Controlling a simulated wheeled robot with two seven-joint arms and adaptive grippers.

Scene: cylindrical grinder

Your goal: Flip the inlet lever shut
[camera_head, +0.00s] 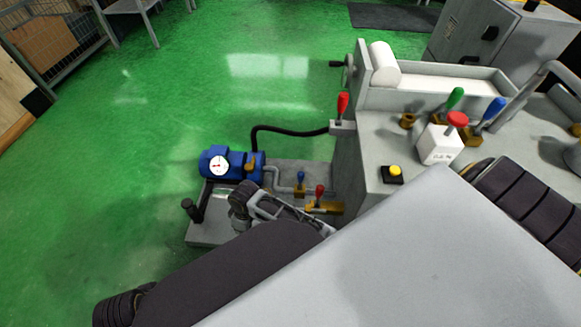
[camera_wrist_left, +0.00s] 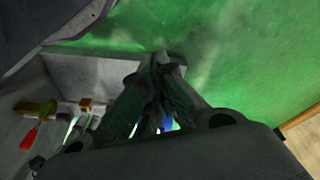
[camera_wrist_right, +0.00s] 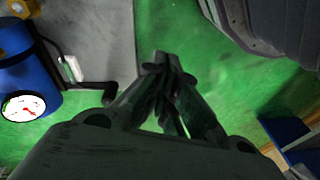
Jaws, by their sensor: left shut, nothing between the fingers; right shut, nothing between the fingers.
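A small red lever (camera_head: 319,191) on a brass valve and a small blue lever (camera_head: 301,177) stand on the pump's pipework; no label shows which one is the inlet lever. The red lever also shows in the left wrist view (camera_wrist_left: 30,138), at the left and apart from the fingers. A bit of blue (camera_wrist_left: 167,124) shows behind those fingers. My right gripper (camera_head: 238,197) is shut and empty, over the pump base, left of both levers. My left gripper (camera_wrist_left: 165,68) is shut and empty; in the head view it is hidden behind my arms.
The blue pump (camera_head: 230,161) with its white gauge (camera_head: 219,165) stands on a grey base (camera_head: 205,234), with a black post (camera_head: 192,210) at its left. The grinder (camera_head: 380,130) rises at the right with several coloured levers. Green floor (camera_head: 110,170) is free at the left.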

